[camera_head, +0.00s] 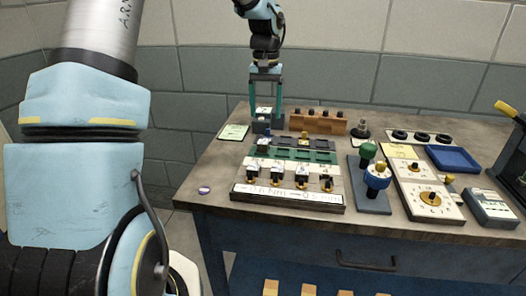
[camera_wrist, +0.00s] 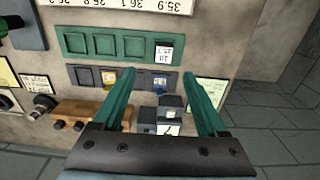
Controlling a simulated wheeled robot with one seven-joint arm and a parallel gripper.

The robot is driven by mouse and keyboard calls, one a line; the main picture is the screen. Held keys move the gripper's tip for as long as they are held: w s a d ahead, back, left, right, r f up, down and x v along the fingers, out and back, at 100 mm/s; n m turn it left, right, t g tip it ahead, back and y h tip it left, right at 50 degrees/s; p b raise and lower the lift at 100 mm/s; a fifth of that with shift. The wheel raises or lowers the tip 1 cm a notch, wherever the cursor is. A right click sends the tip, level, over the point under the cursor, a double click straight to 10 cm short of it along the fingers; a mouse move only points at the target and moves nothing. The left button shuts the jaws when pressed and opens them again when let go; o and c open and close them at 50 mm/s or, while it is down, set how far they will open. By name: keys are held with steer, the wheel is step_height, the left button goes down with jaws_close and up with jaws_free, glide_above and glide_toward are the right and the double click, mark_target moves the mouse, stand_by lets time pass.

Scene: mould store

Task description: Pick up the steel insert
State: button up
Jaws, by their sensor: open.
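My gripper (camera_head: 266,112) is open, pointing down at the back left of the workbench. Its two green fingers stand on either side of a small grey block with a pale top (camera_head: 263,113), which looks like the steel insert; I cannot be sure of that. In the wrist view the fingers (camera_wrist: 159,75) are spread wide. The grey stepped block (camera_wrist: 172,103) shows between them, with a white marked face (camera_wrist: 168,129) nearer the palm. Its lower part is hidden by the gripper body. I cannot tell whether either finger touches it.
A green tray (camera_head: 290,154) and a white labelled rack with several black-and-brass pieces (camera_head: 285,172) lie in front. A card (camera_head: 233,132) lies to the left. The bench's front left corner is mostly clear.

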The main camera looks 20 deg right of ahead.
glide_above(263, 142)
steer(key=f, duration=0.3)
steer(key=f+p, duration=0.1)
steer(key=shift+s+d+f, duration=0.1)
steer(key=shift+d+f, duration=0.15)
steer(key=shift+f, duration=0.05)
steer(key=shift+w+a+f+p, duration=0.15)
steer(key=shift+f+p, duration=0.4)
steer(key=shift+f, duration=0.85)
steer(key=shift+w+a+f+p, duration=0.1)
steer(key=shift+f+p, duration=0.45)
steer(key=shift+f, duration=0.85)
jaws_close()
